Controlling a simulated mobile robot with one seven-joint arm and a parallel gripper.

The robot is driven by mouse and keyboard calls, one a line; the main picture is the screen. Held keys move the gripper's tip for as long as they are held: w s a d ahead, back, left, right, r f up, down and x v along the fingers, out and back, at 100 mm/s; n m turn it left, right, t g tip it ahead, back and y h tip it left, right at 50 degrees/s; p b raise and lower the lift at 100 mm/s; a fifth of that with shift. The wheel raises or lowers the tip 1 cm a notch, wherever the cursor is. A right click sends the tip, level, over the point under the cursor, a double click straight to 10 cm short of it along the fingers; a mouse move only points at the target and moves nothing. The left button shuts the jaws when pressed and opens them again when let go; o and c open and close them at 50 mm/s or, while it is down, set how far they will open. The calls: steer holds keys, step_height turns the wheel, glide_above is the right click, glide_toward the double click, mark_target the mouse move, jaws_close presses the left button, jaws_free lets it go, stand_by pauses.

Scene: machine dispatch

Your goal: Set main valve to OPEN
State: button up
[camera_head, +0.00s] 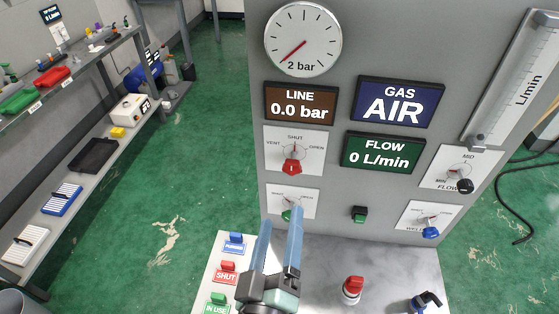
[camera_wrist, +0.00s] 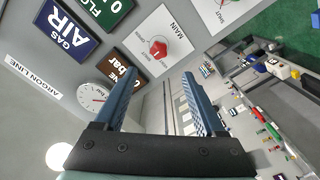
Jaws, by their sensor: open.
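The main valve is a red knob (camera_head: 292,165) on a white plate marked VENT, SHUT and OPEN, on the upright grey panel. Its thin red pointer stands upright, toward SHUT. In the wrist view the red knob (camera_wrist: 158,49) shows ahead of my fingertips on a plate lettered MAIN. My gripper (camera_head: 281,222) is below the valve in the head view, in front of the lower green-knob plate. Its two blue fingers are apart with nothing between them, and it does not touch the red knob. In the wrist view my gripper (camera_wrist: 160,76) is also empty.
A green knob (camera_head: 287,214) sits under the main valve, partly hidden by my fingers. A black flow knob (camera_head: 464,185) and a blue knob (camera_head: 430,232) are at right. Tags (camera_head: 227,270) and a red-topped part (camera_head: 353,287) are on the ledge. The gauge (camera_head: 303,39) is above.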

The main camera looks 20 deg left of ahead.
mark_target(291, 171)
steer(key=p+x, duration=0.4)
steer(key=x, duration=0.7)
steer(key=shift+w+d+r, duration=0.1)
steer(key=shift+w, duration=0.15)
steer(key=shift+w+a, duration=0.25)
steer(key=shift+w, duration=0.4)
jaws_close()
